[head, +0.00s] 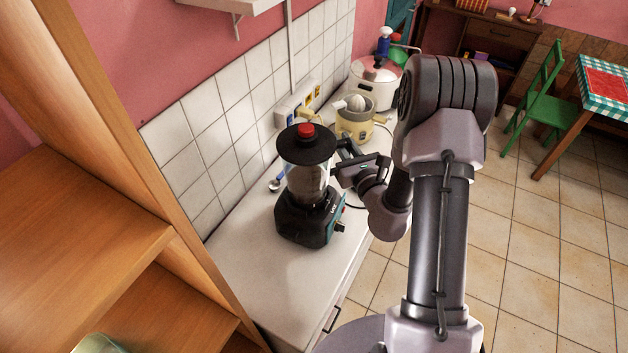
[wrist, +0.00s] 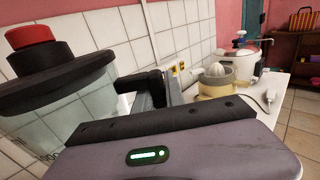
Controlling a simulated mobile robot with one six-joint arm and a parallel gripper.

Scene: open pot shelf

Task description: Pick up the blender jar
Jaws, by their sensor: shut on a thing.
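The blender jar (head: 308,181) is clear, with a wide black lid and a red cap. It stands upright on its black base (head: 308,219) on the white counter. In the wrist view the jar (wrist: 80,118) fills the left side. My gripper (head: 342,150) reaches in from the right and is shut on the black handle (wrist: 138,82) at the jar's right side. The fingertips are partly hidden behind the gripper body in the wrist view. I see no clear gap between jar and base.
A yellow citrus juicer (head: 355,124) and a white rice cooker (head: 375,84) stand farther back on the counter (head: 275,275). The tiled wall is close on the left. A wooden shelf (head: 90,215) is at the near left. The counter's front is clear.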

